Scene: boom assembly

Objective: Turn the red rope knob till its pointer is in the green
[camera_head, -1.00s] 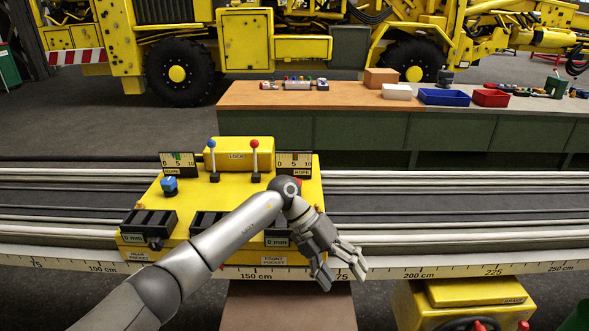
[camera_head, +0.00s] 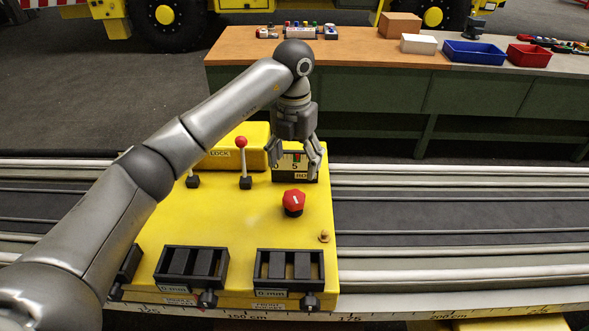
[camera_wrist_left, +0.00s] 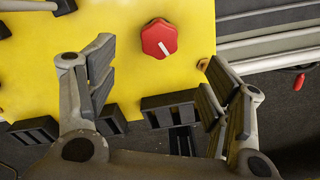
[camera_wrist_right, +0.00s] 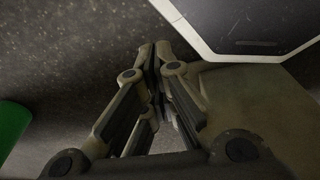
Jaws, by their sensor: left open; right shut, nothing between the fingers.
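The red rope knob (camera_head: 293,203) stands on the right part of the yellow control box (camera_head: 240,225). It is six-sided with a white line on top, and shows in the left wrist view (camera_wrist_left: 159,39). The rope gauge (camera_head: 284,163) stands behind it, partly hidden by my left gripper. A red and a green patch show near its 5; I cannot tell where the pointer stands. My left gripper (camera_head: 313,168) is open and empty, above and behind the knob, fingers down. In the left wrist view its fingers (camera_wrist_left: 155,58) are spread, with the knob beyond them. My right gripper (camera_wrist_right: 155,55) is shut and empty.
A red-topped lever (camera_head: 242,160) stands left of the knob. A small brown peg (camera_head: 323,237) is at its front right. Black slotted pockets (camera_head: 290,266) line the front edge. A bench (camera_head: 365,52) with bins is behind. My left arm covers the box's left side.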

